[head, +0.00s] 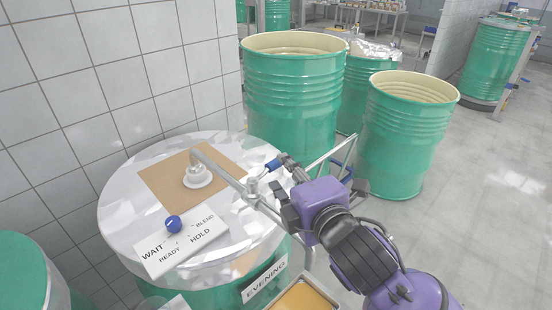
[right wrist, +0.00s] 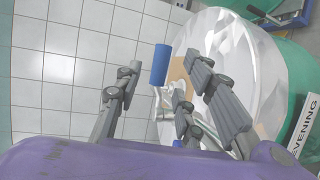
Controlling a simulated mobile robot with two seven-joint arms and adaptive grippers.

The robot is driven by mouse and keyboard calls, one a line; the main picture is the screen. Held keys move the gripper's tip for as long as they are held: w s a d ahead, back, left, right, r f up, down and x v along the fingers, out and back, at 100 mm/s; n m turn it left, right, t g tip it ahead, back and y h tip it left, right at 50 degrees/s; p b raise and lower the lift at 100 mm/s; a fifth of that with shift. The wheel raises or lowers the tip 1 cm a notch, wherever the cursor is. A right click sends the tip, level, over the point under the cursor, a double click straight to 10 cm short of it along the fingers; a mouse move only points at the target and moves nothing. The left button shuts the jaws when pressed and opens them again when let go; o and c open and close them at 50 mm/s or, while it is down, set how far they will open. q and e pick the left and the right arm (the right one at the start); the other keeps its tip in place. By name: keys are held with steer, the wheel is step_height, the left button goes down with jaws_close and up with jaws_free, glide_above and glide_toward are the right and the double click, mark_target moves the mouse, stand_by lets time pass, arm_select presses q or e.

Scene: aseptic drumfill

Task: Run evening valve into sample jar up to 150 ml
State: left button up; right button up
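The evening drum carries an "EVENING" label (head: 265,279) and a shiny, foil-like cover (head: 125,205). A metal pipe runs right from a white fitting (head: 196,176) on its top to the evening valve (head: 253,188). The valve's blue lever grip (head: 273,165) also shows in the right wrist view (right wrist: 160,65), ahead of and between the finger directions. My right gripper (head: 281,190) is open beside the valve; its spread fingers (right wrist: 165,82) show in the right wrist view. I see no clear contact. My left gripper is out of view. I cannot make out the sample jar.
A sign with a blue knob (head: 173,224) reads WAIT, READY, HOLD, BLEND. A tray with a yellow inside (head: 303,297) is at the bottom edge. Open green drums (head: 292,100) (head: 405,140) stand behind. A tiled wall (head: 100,70) borders the left; floor is clear at right.

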mark_target(280, 166)
steer(key=x, duration=0.4)
steer(key=shift+w+a+f, duration=0.1)
steer(key=shift+w+f, duration=0.05)
steer(key=shift+w, duration=0.05)
steer(key=shift+w+a, duration=0.2)
steer(key=shift+w, duration=0.4)
jaws_close()
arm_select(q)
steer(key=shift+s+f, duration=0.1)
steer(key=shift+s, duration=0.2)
